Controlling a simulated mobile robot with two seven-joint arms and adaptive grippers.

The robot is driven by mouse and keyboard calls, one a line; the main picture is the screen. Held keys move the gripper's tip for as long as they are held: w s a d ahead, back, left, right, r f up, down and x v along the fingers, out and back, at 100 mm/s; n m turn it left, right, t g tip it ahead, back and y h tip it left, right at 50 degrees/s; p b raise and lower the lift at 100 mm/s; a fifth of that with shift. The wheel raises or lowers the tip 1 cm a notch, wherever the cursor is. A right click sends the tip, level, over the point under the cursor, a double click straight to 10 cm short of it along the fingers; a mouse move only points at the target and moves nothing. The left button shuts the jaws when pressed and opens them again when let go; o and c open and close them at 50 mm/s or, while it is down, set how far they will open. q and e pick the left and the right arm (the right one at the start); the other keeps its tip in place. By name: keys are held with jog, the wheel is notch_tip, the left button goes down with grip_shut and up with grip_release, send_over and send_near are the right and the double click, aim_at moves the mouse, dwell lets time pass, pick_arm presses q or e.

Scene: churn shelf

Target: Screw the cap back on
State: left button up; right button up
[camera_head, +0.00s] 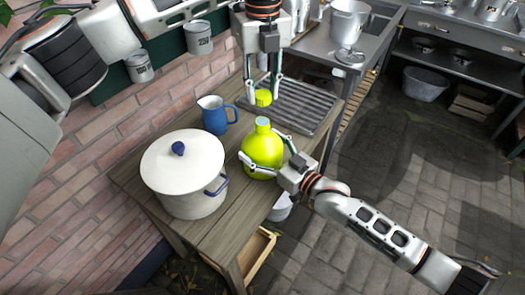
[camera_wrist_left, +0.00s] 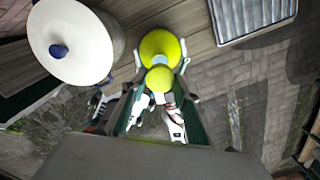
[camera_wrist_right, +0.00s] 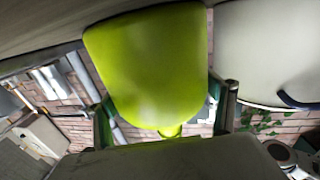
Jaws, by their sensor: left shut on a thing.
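The yellow-green bottle (camera_head: 262,150) stands upright on the wooden table, its pale neck opening (camera_head: 262,122) uncovered. My left gripper (camera_head: 263,97) is shut on the yellow-green cap (camera_head: 263,97), above and behind the bottle in the head view, apart from it. In the left wrist view the cap (camera_wrist_left: 159,78) lies between the fingertips, with the bottle (camera_wrist_left: 160,46) just beyond. My right gripper (camera_head: 263,146) has its fingers on opposite sides of the bottle's body, apparently touching it. The bottle (camera_wrist_right: 150,70) fills the space between those fingers in the right wrist view.
A white pot (camera_head: 183,165) with a blue-knobbed lid stands left of the bottle. A blue pitcher (camera_head: 214,116) stands behind it to the left. A ridged metal drainboard (camera_head: 300,108) lies to the right at the back. Mugs (camera_head: 198,38) hang along the brick wall.

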pick_arm(q)
send_over(262, 121)
jog(key=shift+f, duration=2.55)
jog(key=shift+f, duration=0.1)
jog(key=shift+f, duration=0.75)
jog(key=shift+f, duration=0.55)
